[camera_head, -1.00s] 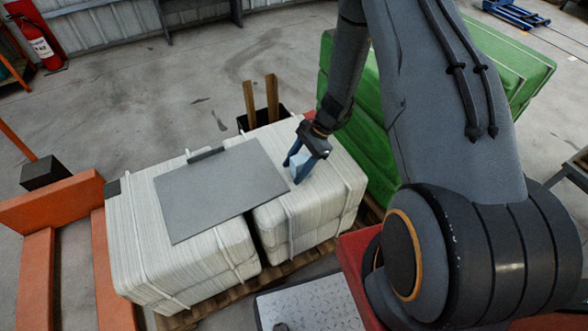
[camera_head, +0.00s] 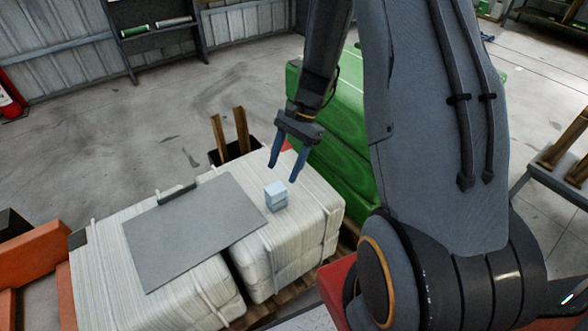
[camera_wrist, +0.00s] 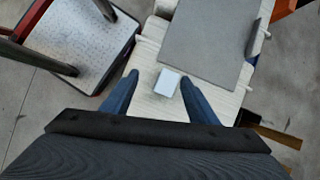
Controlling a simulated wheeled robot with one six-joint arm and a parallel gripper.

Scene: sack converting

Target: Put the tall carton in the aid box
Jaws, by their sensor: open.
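A small pale blue-white carton (camera_head: 276,197) stands on the right-hand wrapped white bale (camera_head: 310,215), beside a flat grey sheet (camera_head: 190,232). I cannot tell for sure that it is the tall carton. My gripper (camera_head: 283,173) is open and empty above the carton, fingers pointing down, apart from it. In the wrist view the carton (camera_wrist: 168,82) shows between the two blue fingers (camera_wrist: 159,80), nearer the right one. No aid box can be made out in either view.
Green wrapped bales (camera_head: 335,140) stand behind my arm. A dark bin with wooden slats (camera_head: 230,152) stands behind the white bales. Orange metalwork (camera_head: 35,255) is at the left. A shelf rack (camera_head: 155,35) stands at the back wall, with open floor before it.

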